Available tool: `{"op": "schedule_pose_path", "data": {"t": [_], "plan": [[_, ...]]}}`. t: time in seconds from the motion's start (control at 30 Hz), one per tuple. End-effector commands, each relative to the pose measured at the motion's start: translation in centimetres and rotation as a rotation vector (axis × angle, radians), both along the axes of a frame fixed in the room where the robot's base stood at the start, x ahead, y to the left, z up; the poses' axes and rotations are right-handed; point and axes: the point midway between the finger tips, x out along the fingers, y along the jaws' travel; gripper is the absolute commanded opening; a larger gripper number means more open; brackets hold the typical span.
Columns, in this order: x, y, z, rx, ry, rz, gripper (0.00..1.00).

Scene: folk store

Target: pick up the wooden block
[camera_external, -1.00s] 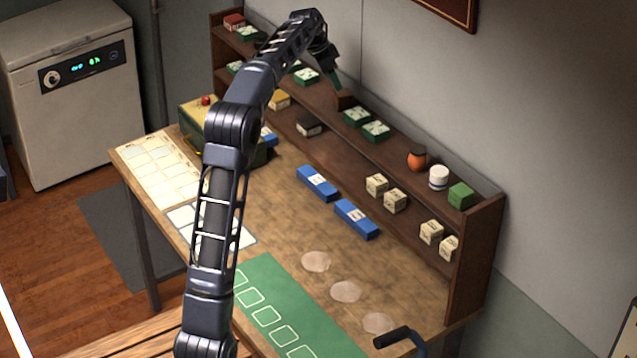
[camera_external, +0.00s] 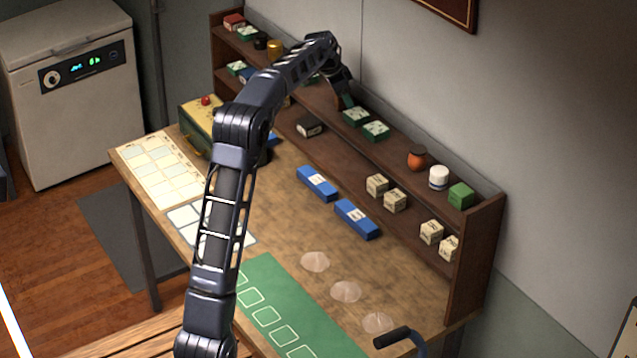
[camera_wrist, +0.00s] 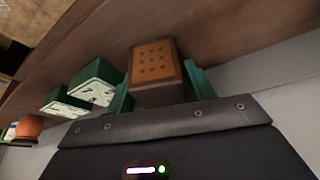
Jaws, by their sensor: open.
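The wooden block (camera_wrist: 153,62) is orange-brown with rows of dark dots on its face. In the wrist view it sits on the wooden shelf between the two green fingers of my gripper (camera_wrist: 158,80). The gripper is open, with one finger on each side of the block; whether either touches it I cannot tell. In the external view my gripper (camera_external: 347,98) is down at the shelf's top board, just behind the green boxes, and the block is hidden there.
Green boxes with white labels (camera_external: 355,117) stand close beside the gripper; they show left of the block in the wrist view (camera_wrist: 95,83). An orange jar (camera_external: 417,158), a white jar (camera_external: 438,177) and a green block (camera_external: 460,195) stand further right. A wall runs behind the shelf.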

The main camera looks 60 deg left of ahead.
Motion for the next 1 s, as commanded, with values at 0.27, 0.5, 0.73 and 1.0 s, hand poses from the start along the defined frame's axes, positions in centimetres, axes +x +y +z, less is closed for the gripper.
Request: {"op": "schedule_pose_path", "data": {"t": [0.27,0.5,0.73,1.0], "plan": [[0.0,0.0,0.0,0.000,0.000,0.000,0.19],[0.0,0.0,0.2,0.000,0.000,0.000,0.19],[0.0,0.0,2.7,0.002,-0.003,0.000,0.19],[0.1,0.0,9.4,0.003,-0.003,-0.001,0.19]]}}
